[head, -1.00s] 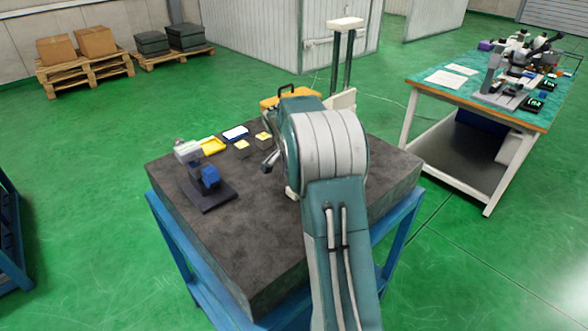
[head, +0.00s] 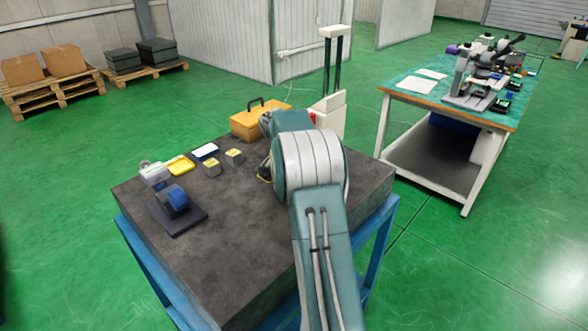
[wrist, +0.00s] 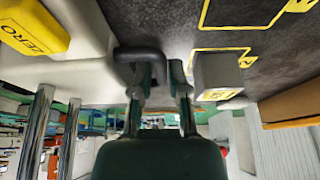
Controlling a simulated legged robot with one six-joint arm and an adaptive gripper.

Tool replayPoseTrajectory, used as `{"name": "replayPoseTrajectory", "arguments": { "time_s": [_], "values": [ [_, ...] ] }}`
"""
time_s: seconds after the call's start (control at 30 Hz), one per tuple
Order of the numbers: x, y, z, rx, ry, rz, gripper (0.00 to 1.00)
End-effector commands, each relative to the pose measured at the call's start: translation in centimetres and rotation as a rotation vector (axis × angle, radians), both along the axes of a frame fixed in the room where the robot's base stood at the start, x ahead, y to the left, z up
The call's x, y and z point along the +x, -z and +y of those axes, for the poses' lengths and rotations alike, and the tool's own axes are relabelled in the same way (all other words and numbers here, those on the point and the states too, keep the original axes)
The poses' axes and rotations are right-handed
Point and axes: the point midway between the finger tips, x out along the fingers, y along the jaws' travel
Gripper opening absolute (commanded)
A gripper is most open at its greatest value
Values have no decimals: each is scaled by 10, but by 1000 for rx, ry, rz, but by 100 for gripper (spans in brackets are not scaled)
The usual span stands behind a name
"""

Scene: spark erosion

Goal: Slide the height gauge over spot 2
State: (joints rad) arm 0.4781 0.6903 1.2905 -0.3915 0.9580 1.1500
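The height gauge (head: 330,112) stands at the far right of the dark granite plate (head: 235,235), with a pale base and two upright columns. In the wrist view its pale base (wrist: 75,75) fills the left, with chrome columns below it. A dark curved handle (wrist: 138,55) sticks out from it. My gripper (wrist: 160,80) is open at this handle; its fingers stand apart with part of the handle between them. Contact is unclear. In the head view my arm hides most of the gripper. Yellow outlines (wrist: 222,52) mark the plate; I cannot read which is spot 2.
A grey block (wrist: 214,72) with a yellow label sits close right of my fingers. A yellow block marked ZERO (wrist: 35,27) is at left. The plate also holds a yellow toolbox (head: 258,122), a yellow tray (head: 180,165) and a blue-headed instrument (head: 178,200). The plate's front is clear.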

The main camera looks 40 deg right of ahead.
Motion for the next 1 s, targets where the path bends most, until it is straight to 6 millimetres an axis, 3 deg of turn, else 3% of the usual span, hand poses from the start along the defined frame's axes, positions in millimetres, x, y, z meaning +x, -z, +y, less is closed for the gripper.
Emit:
{"name": "replayPoseTrajectory", "arguments": {
  "time_s": [0.67, 1.0],
  "values": [
    [-1, -3, 1, 2, -1, 2, 31],
    [-3, -62, 24, 1, -2, 0, 31]
  ]
}}
